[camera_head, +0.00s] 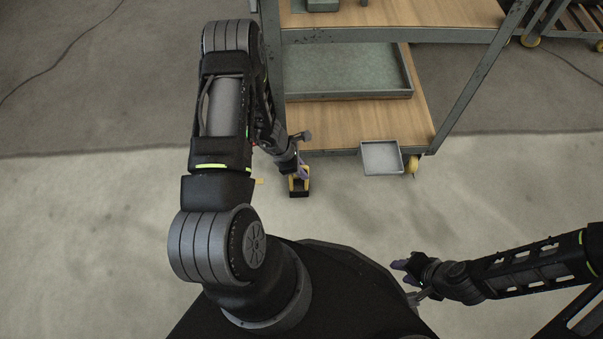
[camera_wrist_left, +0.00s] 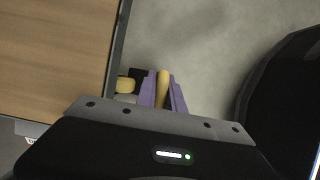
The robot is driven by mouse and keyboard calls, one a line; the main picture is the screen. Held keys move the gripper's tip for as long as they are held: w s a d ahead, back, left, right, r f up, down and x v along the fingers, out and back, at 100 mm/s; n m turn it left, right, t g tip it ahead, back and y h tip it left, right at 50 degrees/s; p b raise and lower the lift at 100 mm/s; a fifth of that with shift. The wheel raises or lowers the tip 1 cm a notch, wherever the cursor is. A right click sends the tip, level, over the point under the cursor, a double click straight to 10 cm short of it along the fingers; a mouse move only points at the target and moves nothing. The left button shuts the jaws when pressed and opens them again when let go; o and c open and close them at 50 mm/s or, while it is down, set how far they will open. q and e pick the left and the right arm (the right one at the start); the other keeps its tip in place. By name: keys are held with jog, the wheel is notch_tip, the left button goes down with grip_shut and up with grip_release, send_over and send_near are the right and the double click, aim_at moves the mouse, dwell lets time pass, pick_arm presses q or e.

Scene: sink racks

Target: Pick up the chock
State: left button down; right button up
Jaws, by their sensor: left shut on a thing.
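The chock (camera_head: 299,193) is a small black and yellow piece near the floor, just in front of the cart's front left corner. My left gripper (camera_head: 302,173) reaches down to it from above. In the left wrist view the purple fingers of my left gripper (camera_wrist_left: 163,91) are shut on a yellow bar of the chock (camera_wrist_left: 162,88). The rest of the chock is mostly hidden there, and I cannot tell whether it touches the floor. My right gripper (camera_head: 404,268) is at the lower right, away from the chock; its finger gap is unclear.
A wheeled cart with wooden shelves (camera_head: 345,135) stands just beyond the chock, with a large grey tray (camera_head: 352,96) on its lower shelf. A small grey tray (camera_head: 381,158) is at its front right, near a yellow caster (camera_head: 412,165). Concrete floor (camera_head: 90,220) is open at the left.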

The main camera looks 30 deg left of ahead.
aim_at(303, 166)
pick_arm(q)
jog(key=shift+r+p, duration=0.85)
jog(key=shift+r, duration=1.05)
jog(key=shift+s+a+f, duration=0.15)
jog(key=shift+s+a, duration=0.25)
jog(key=shift+a, duration=0.15)
jog(key=s+a+p, duration=0.1)
jog(key=s+a, duration=0.9)
jog(key=a, duration=0.3)
jog(key=shift+p, duration=0.3)
jog(key=shift+a, duration=0.1)
